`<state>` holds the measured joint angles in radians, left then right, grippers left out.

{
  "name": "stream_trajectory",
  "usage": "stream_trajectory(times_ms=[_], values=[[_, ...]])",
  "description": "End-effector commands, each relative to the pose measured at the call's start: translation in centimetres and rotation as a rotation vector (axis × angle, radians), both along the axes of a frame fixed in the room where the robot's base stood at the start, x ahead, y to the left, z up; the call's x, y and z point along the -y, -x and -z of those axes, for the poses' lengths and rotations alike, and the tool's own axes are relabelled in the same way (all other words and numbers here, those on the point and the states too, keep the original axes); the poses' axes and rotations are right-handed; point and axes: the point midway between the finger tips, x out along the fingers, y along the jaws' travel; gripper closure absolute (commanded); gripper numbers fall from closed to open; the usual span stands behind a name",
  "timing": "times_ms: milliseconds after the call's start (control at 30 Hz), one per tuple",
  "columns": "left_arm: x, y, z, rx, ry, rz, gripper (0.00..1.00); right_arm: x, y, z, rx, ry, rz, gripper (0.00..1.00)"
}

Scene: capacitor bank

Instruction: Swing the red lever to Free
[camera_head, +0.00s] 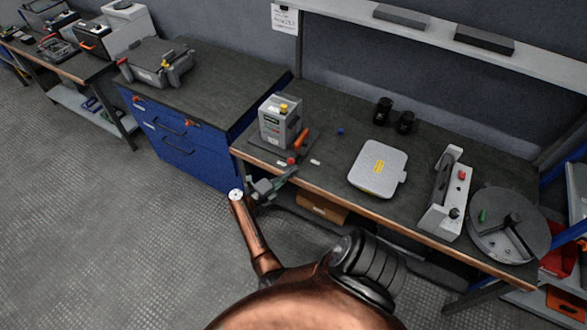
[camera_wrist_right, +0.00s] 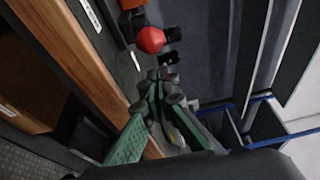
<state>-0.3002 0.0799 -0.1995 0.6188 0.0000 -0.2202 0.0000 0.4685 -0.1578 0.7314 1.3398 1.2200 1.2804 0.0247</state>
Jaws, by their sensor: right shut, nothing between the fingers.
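The lever, with an orange-red arm (camera_head: 301,140) and a red ball knob (camera_head: 291,160), is on a dark plate in front of a grey box unit (camera_head: 280,122) on the workbench. The knob is toward the bench's front edge. In the right wrist view the red knob (camera_wrist_right: 150,40) shows above the fingertips, with part of the orange arm (camera_wrist_right: 131,4) at the top edge. My right gripper (camera_head: 291,173) is shut and empty at the front edge of the bench, close to the knob. In the wrist view its fingertips (camera_wrist_right: 163,76) appear apart from the knob. My left gripper is out of view.
Small white labels (camera_head: 315,162) lie near the lever, too small to read. A light grey case (camera_head: 379,168), two black cylinders (camera_head: 384,111), a white control unit (camera_head: 446,192) and a round grey disc (camera_head: 508,224) stand to the right. The bench's wooden front edge (camera_head: 385,225) is near my gripper.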

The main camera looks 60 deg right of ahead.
Motion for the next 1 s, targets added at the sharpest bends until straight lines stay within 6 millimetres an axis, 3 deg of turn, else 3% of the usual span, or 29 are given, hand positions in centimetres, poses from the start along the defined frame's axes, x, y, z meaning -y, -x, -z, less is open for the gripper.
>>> stream_trajectory(times_ms=[33, 67, 267, 500, 1000], values=[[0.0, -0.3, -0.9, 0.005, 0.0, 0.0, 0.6, -0.1, 1.2, -0.3, -0.003, -0.001, 0.008, 1.0], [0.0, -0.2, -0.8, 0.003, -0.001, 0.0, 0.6, -0.6, 1.0, -0.2, 0.0, -0.002, 0.007, 1.0], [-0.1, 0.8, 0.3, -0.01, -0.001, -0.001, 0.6, -4.5, -1.5, 0.3, -0.004, -0.001, 0.011, 1.0], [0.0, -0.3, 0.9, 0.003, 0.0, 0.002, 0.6, -7.6, -3.4, 0.3, -0.006, 0.001, 0.013, 1.0], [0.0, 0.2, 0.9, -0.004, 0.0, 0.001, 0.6, -8.5, -3.9, 0.2, -0.006, 0.003, 0.014, 1.0]])
